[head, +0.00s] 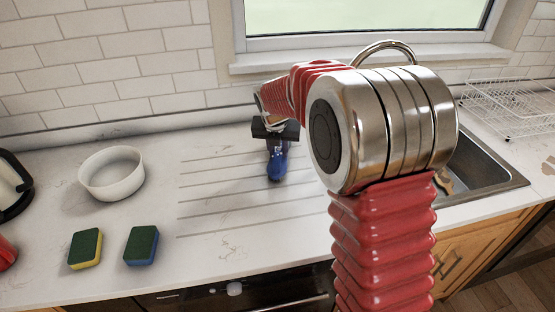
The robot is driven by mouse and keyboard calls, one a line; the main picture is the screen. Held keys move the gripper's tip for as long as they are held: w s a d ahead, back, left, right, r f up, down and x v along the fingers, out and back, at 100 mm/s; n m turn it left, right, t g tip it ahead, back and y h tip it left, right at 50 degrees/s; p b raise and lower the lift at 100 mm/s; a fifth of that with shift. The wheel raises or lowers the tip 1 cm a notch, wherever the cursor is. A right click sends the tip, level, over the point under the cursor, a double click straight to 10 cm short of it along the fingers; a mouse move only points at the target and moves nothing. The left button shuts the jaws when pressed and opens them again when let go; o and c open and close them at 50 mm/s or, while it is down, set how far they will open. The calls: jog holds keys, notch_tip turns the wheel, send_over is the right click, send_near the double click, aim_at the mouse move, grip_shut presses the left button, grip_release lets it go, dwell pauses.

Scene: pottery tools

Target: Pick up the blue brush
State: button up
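The blue brush (277,166) is small and dark blue. It shows at the grooved part of the pale counter, directly below my gripper (276,143). Its upper part is hidden by or merges with the dark gripper body. The fingers are too small and dark to make out, so I cannot tell whether they are open or shut, or whether they touch the brush.
A white bowl (111,173) stands on the counter (215,220) at left. Two green-topped sponges (85,248) (142,245) lie in front of it. A sink (487,180) and a wire rack (508,105) are at right. The counter around the brush is clear.

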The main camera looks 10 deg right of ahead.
jog(key=shift+c, duration=1.3)
jog(key=shift+r, duration=0.1)
jog(key=shift+r, duration=1.3)
jog(key=shift+s+a+r, duration=0.15)
jog(key=shift+s+r, duration=0.25)
jog(key=s+a, duration=0.3)
jog(key=s, duration=0.5)
jog(key=s+a, duration=0.2)
jog(key=s, duration=0.6)
jog(key=shift+a, duration=0.4)
jog(key=shift+s, duration=0.15)
